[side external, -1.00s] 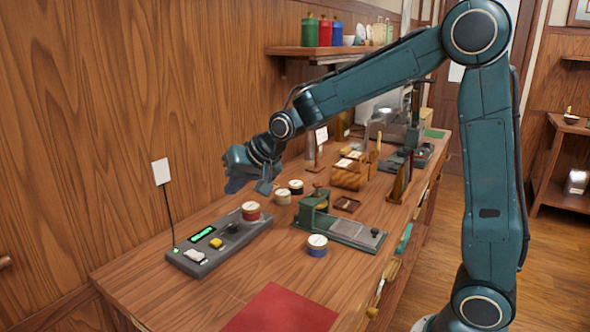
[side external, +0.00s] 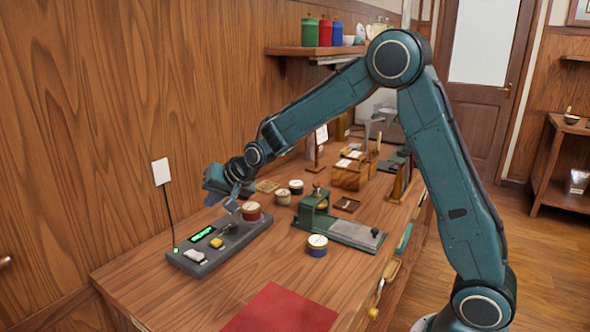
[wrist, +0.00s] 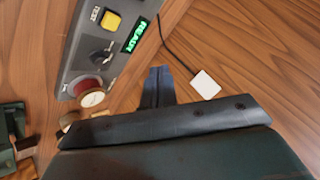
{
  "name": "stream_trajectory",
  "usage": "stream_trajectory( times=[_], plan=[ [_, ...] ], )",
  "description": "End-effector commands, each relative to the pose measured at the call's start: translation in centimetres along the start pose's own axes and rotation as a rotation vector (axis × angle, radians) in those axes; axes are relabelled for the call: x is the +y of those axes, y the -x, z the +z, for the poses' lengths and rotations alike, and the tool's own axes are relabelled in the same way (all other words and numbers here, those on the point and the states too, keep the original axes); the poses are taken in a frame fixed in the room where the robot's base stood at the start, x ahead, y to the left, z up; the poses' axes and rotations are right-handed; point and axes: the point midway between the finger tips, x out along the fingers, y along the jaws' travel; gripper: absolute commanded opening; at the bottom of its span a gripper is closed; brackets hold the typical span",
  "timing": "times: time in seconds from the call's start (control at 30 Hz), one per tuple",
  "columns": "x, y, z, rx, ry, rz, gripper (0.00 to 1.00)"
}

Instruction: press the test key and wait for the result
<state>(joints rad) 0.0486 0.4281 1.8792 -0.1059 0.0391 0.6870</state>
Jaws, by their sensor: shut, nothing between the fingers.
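The grey tester (side external: 190,267) lies on the bench at left front. Its yellow test key (side external: 217,243) sits between a white key and a dark knob. In the wrist view the yellow key (wrist: 113,21) has a TEST label beside it, and the green display (wrist: 136,34) reads READY. The display (side external: 202,235) also glows in the side view. My gripper (side external: 232,204) is shut and empty, above the back of the tester, apart from the key. In the wrist view my gripper's fingers (wrist: 157,82) are together, over the wood beside the tester.
A cable runs to a white wall plate (side external: 161,171).

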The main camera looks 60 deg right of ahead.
Motion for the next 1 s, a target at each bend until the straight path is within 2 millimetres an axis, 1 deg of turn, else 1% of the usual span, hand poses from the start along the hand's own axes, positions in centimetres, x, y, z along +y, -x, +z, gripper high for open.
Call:
stream_trajectory(
  times=[0.17,0.37,1.0],
  plan=[
    [0.1,-0.1,0.1,-0.001,0.0,0.0,0.0],
    [0.6,-0.8,0.6,-0.002,0.001,0.002,0.0],
    [3.8,-5.1,3.8,-0.003,0.0,0.002,0.0]
  ],
)
